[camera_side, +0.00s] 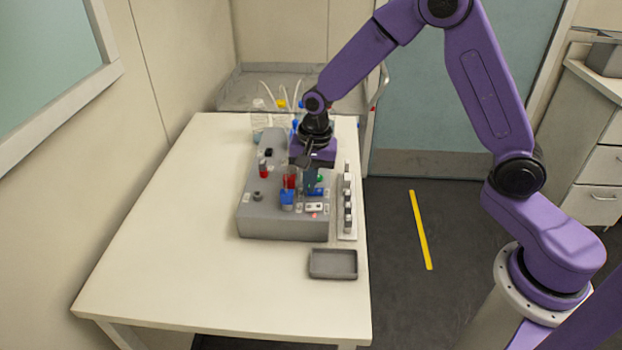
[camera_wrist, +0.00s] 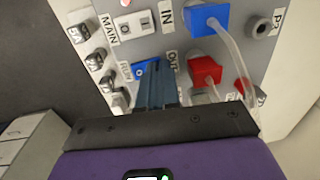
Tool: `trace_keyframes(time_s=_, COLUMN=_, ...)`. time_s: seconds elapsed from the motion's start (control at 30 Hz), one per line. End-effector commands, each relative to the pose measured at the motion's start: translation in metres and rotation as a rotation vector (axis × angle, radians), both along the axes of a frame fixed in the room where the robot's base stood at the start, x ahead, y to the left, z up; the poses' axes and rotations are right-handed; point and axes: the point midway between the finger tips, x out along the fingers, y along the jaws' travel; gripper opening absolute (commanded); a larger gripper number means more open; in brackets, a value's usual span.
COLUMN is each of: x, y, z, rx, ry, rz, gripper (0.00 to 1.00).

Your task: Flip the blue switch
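The blue switch (camera_wrist: 141,70) sits on the grey panel beside the RUN label in the wrist view. It is partly hidden by my gripper's fingers. My gripper (camera_wrist: 158,70) has its two dark blue fingers close together, with nothing seen between them. The fingertips are right at the blue switch, over its right side; I cannot tell whether they touch it. In the side view my gripper (camera_side: 310,188) points down over the right part of the grey bioreactor box (camera_side: 275,228), and the switch is hard to make out there.
A white rocker switch (camera_wrist: 134,25) marked MAIN is above the blue one. A blue connector (camera_wrist: 206,20) and a red connector (camera_wrist: 205,70) carry clear tubes to the right. Several grey knobs line the left edge. A grey tray (camera_side: 333,264) stands in front; the left tabletop is clear.

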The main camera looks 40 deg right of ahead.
Motion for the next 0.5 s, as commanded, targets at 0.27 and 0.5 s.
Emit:
trace_keyframes(time_s=0.27, x=-0.0022, y=-0.0016, z=-0.0010, rx=0.000, ry=0.003, rz=-0.001, gripper=0.00)
trace_keyframes(time_s=0.5, x=-0.0085, y=-0.0081, z=0.0012, rx=-0.001, ry=0.005, rz=-0.001, gripper=0.00)
